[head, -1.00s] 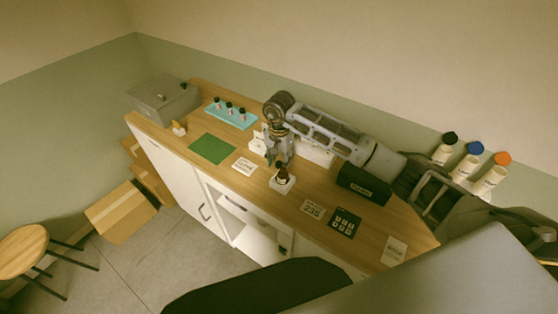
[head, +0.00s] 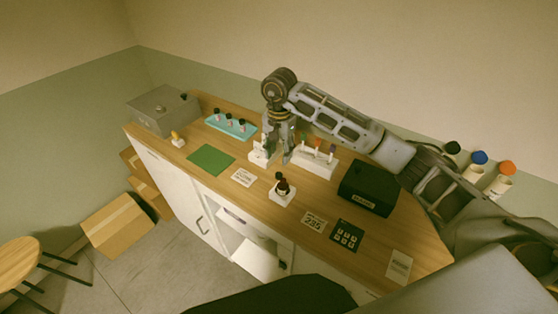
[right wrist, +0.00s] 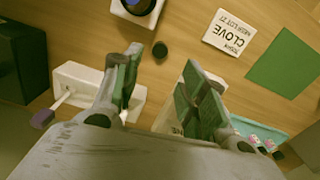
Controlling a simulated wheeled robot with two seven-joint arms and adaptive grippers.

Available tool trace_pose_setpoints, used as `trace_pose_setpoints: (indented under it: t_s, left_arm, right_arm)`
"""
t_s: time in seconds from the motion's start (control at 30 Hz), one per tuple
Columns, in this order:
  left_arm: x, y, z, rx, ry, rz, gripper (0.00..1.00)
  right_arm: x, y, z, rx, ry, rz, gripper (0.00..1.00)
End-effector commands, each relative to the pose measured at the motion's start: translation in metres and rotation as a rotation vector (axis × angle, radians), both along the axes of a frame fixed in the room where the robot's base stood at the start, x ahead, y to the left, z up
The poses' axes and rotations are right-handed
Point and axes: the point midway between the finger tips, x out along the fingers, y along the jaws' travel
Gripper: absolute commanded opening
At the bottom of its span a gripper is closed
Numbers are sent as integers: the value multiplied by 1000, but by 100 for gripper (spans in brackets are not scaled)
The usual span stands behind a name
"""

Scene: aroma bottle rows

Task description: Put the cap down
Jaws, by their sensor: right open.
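My right gripper (head: 278,157) points down behind the bottle. In the right wrist view its fingers (right wrist: 162,58) are spread and empty. My left gripper is out of view.
A white rack (head: 316,164) with colour-tipped sticks is right of the gripper, and a black box (head: 367,188) further right. A white holder (head: 262,157) is close on the left. A green mat (head: 211,160), cards and a teal rack (head: 231,126) of small bottles lie left.

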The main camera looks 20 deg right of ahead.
Motion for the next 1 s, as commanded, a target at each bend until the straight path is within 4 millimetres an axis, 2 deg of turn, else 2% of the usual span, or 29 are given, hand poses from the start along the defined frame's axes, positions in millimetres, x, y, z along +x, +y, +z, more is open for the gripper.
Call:
trace_pose_setpoints:
  t_s: [0.2, 0.4, 0.9, 1.0]
  left_arm:
    - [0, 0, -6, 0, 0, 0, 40]
    - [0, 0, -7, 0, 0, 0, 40]
    - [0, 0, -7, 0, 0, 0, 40]
    - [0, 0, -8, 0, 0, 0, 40]
  right_arm:
    - [0, 0, 20, 0, -1, 0, 43]
    - [0, 0, 29, -1, -1, -1, 43]
    - [0, 0, 30, 0, 0, 0, 43]
    - [0, 0, 29, 0, 1, 0, 30]
